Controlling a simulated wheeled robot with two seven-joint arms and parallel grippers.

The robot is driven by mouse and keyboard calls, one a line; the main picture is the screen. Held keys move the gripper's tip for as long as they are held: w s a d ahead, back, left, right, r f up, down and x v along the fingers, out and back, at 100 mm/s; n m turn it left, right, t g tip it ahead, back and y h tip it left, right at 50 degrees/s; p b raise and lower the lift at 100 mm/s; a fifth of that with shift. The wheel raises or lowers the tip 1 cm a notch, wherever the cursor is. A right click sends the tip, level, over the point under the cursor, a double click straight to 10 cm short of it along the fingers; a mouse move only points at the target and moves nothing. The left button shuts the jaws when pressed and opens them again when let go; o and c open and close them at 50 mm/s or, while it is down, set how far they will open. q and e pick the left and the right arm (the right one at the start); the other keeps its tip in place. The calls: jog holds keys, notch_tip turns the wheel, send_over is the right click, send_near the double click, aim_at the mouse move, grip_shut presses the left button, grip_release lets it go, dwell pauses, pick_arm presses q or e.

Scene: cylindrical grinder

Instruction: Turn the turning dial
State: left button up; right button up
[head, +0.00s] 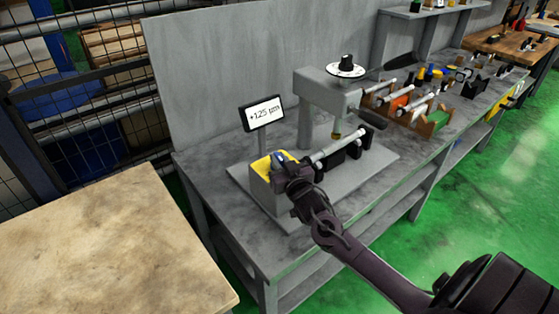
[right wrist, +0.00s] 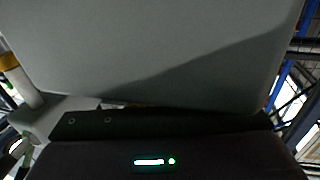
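A black knob on a white marked disc, which looks like the dial (head: 346,67), sits on top of the grey grinder head (head: 322,88). The grinder stands on a grey base plate on the bench. My right gripper (head: 282,160) is at the grey block with a yellow face (head: 261,167) at the left end of the base, well below and left of the dial. A small blue part shows at its tip. Its fingers are hidden, so I cannot tell if they are open. In the right wrist view a plain grey surface (right wrist: 140,50) fills the picture close up. My left gripper is not in view.
A small display (head: 264,113) reads +1.25 µm. A metal cylinder (head: 337,136) lies across the grinder base right of my gripper. Several cylinders and holders stand farther right on the bench. A grey panel (head: 220,70) rises behind, and a bare table (head: 100,250) is at left.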

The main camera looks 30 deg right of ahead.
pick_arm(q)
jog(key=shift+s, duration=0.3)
pick_arm(e)
grip_shut()
jog(key=shift+m+h, duration=0.3)
jog(key=m+g+h, duration=0.1)
jog(key=h, duration=0.1)
jog(key=m+h, duration=0.1)
jog(key=h, duration=0.1)
jog(key=shift+a+m+g, duration=0.2)
jog(key=shift+m+g, duration=0.2)
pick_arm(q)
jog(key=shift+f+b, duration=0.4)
pick_arm(e)
jog(key=shift+w+m+g+h, duration=0.1)
jog(key=shift+m+g+h, duration=1)
jog(key=shift+h, duration=0.7)
jog(key=o, duration=0.6)
grip_release()
jog(key=shift+c, duration=0.2)
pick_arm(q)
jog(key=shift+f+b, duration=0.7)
pick_arm(e)
jog(key=v, duration=0.8)
jog(key=shift+w, duration=0.1)
